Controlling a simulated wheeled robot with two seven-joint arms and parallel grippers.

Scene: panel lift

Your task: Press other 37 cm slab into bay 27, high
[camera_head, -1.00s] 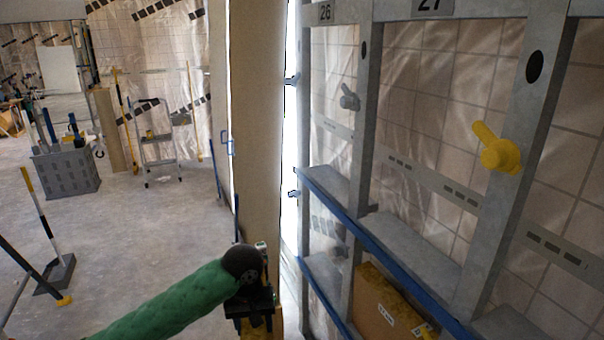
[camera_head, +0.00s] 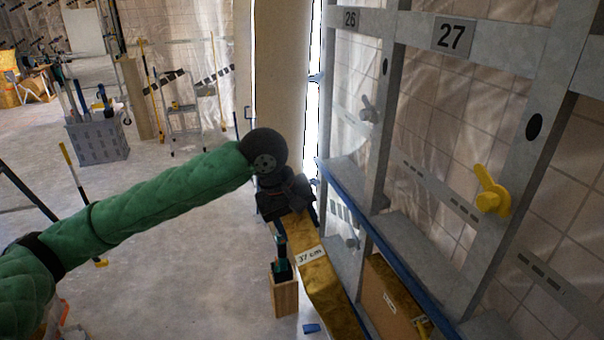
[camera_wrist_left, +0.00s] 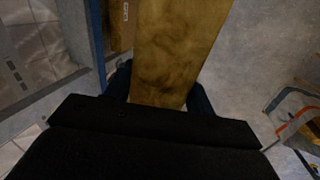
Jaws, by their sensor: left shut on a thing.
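The slab (camera_head: 322,281) is a long yellow-brown piece with a white "37 cm" label. My left gripper (camera_head: 290,205) is shut on its upper end, and the slab hangs tilted in front of the rack. In the left wrist view the slab (camera_wrist_left: 178,50) runs up from between the gripper's fingers (camera_wrist_left: 158,92). Bay 27 carries its number plate (camera_head: 454,36) on the top rail. A yellow turn latch (camera_head: 490,192) sits on the post at its right. The upper opening of bay 27 (camera_head: 440,120) shows only the tiled, sheeted wall behind. My right gripper is out of view.
Bay 26 (camera_head: 350,19) is left of bay 27, with a grey latch (camera_head: 369,110). A blue-edged shelf (camera_head: 400,235) crosses the rack. A brown panel (camera_head: 388,300) stands in the lower bay. A wooden box (camera_head: 284,292) stands on the floor below.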

